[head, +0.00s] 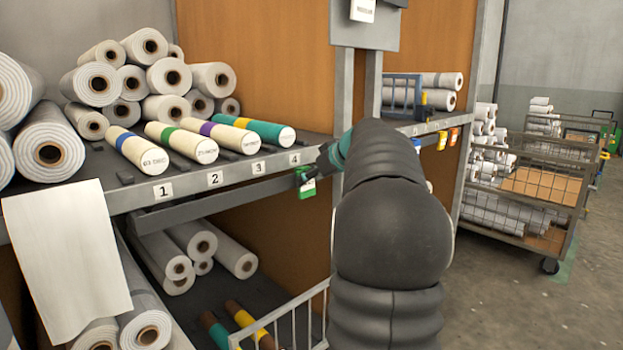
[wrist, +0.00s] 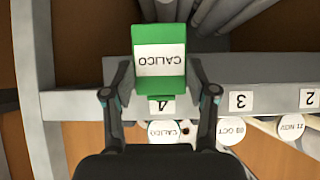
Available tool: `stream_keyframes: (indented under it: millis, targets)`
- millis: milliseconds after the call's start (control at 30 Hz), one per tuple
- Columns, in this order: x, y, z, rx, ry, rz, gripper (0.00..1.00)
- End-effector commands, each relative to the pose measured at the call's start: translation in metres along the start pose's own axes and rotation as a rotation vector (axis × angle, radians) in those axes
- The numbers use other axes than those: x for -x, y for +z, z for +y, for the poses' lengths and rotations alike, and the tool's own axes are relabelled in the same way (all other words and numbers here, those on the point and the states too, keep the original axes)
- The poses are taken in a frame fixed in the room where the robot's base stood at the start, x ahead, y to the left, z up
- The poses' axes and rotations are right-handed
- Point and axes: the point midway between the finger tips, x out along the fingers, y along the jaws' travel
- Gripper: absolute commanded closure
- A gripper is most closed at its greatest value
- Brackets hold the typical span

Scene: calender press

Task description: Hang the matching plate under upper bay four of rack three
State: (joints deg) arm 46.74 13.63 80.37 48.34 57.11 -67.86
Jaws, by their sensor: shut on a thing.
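My gripper (head: 318,172) is shut on a green plate (head: 306,187) at the shelf's front edge, just below the number 4 label (head: 295,158). In the wrist view the green plate (wrist: 160,60) sits between the fingers, and its white label reads CALICO, upside down. The number 4 label also shows in the wrist view (wrist: 165,105), partly covered by the plate. The teal-banded roll (head: 262,132) lies in bay four; its end label (wrist: 163,132) reads CALICO. I cannot tell whether the plate touches the rail or hangs on anything.
Bays 1 to 3 hold rolls with blue (head: 140,148), green (head: 182,142) and purple (head: 222,137) bands. Blue, yellow (head: 441,140) and orange (head: 453,136) plates hang along the right shelf edge. A grey post (head: 343,100) stands close beside my gripper. A wire cart (head: 530,190) stands right.

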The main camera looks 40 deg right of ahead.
Motion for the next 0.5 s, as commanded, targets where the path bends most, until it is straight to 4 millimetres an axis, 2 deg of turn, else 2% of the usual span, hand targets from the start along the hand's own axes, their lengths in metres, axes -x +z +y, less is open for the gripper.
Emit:
stream_keyframes:
  millis: [167,200,267,300,500]
  targets:
    - [-0.0009,-0.0001,-0.0008,0.0,-0.002,-0.001,0.69]
    - [-0.001,0.0,-0.0009,0.0,-0.002,-0.001,0.33]
    - [-0.0009,0.0,-0.0008,0.0,-0.002,-0.001,0.18]
    - [-0.0008,0.0001,-0.0007,0.0,-0.002,-0.001,0.13]
    - [-0.0002,0.0003,0.0001,-0.001,-0.001,-0.001,0.13]
